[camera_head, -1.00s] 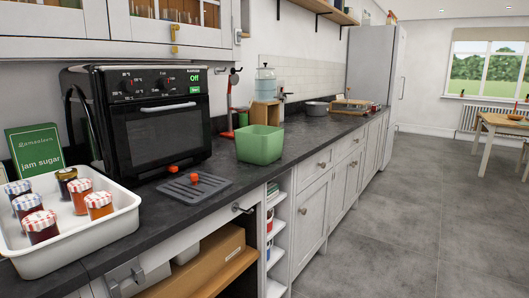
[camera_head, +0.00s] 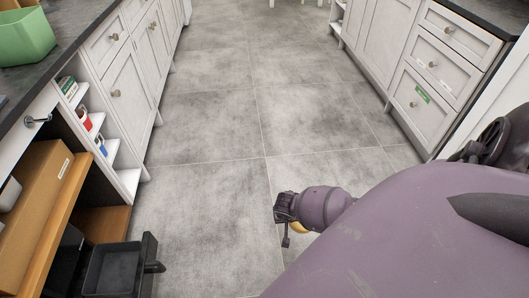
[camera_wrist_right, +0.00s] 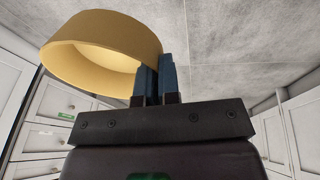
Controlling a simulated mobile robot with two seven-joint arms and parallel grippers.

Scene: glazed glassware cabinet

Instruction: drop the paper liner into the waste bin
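My right gripper (camera_wrist_right: 154,80) is shut on the rim wall of a round, yellow-tan, ring-shaped thing, which looks like the paper liner (camera_wrist_right: 90,58), in the right wrist view. In the head view my right gripper (camera_head: 284,212) hangs over the floor at centre, and a bit of the yellow liner (camera_head: 299,228) shows beside it, mostly hidden by my arm. A dark open-topped box (camera_head: 150,251) with a stub on its right side is at the lower left; I cannot tell whether it is the waste bin. My left gripper is not in view.
A counter with white cupboards (camera_head: 126,85) and open shelves runs along the left, with a green tub (camera_head: 25,38) on top. White drawers (camera_head: 432,65) stand at the right. The tiled floor (camera_head: 215,120) between them is clear.

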